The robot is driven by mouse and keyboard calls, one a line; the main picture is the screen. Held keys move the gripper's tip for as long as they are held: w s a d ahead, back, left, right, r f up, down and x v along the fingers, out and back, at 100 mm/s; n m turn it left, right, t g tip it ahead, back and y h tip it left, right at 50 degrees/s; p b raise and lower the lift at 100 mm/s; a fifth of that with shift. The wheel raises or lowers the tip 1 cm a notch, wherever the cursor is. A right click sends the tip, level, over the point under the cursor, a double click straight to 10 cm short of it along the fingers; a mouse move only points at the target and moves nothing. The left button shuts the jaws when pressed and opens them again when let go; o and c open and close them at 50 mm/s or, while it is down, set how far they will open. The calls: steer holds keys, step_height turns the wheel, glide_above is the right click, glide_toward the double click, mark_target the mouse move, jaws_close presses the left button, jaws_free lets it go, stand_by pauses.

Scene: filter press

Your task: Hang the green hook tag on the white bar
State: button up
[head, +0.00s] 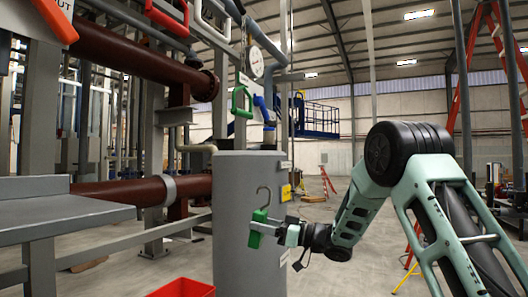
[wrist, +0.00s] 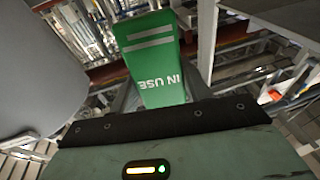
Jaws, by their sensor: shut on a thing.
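The green hook tag (head: 257,238) is in my gripper (head: 268,228), in front of the grey column. My gripper is shut on the tag. A white bar (head: 208,31), bent like a handle, is at the top of the head view, above and left of the tag and well apart from it.
A red bar (head: 166,18) and a green bar (head: 241,101) of similar shape are near the white one. Brown pipes (head: 140,60) run at the left. The grey column (head: 238,185) stands close behind my gripper. A grey shelf (head: 60,213) and red bin (head: 183,288) are lower left.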

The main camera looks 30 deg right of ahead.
steer(key=s+a+r+y+p, duration=0.15)
steer(key=s+r, duration=0.25)
steer(key=r, duration=0.9)
steer(key=s+a+r+n+g+p, duration=0.1)
steer(key=s+a+r+p, duration=0.2)
steer(key=r, duration=1.1)
steer(key=s+a+r+y+p, duration=0.15)
steer(key=s+r, duration=0.35)
steer(key=r, duration=0.8)
steer(key=w+a+r+h+p, duration=0.1)
steer(key=w+a+p, duration=0.3)
steer(key=w+a, duration=0.5)
steer(key=shift+w+a+r, duration=0.4)
steer(key=shift+w+r, duration=0.05)
steer(key=shift+w, duration=1.3)
steer(key=o, duration=1.1)
